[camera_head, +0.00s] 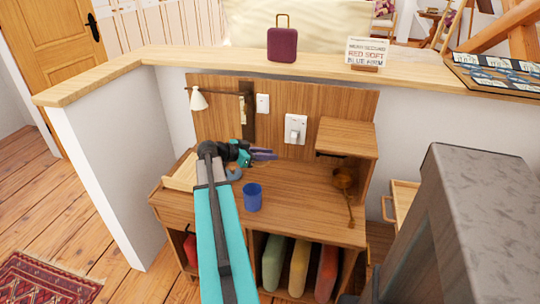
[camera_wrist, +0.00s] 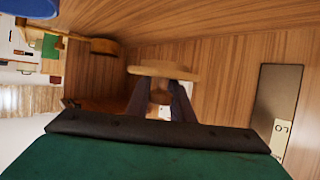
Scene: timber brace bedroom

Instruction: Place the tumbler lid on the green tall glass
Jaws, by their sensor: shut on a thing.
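My gripper (camera_wrist: 161,88) points away from the wrist camera, its two dark fingers closed on a pale wooden piece, which looks like the tumbler lid (camera_wrist: 163,70). The lid shows as a thin, roughly level disc edge with a knob-like part between the fingers. In the head view my gripper (camera_head: 268,155) is above the desk's back part, and the lid cannot be told from the wood there. A blue cup (camera_head: 252,199) stands upright on the desk, in front of the gripper. I cannot make out the green tall glass; my arm covers part of the desk.
The wooden desk (camera_head: 297,197) has clear room right of the blue cup. A raised shelf box (camera_head: 347,137) and a brown ladle-like thing (camera_head: 343,180) are at its right. A back panel with a white switch (camera_head: 295,129) rises behind. A white lamp (camera_head: 198,99) hangs at left.

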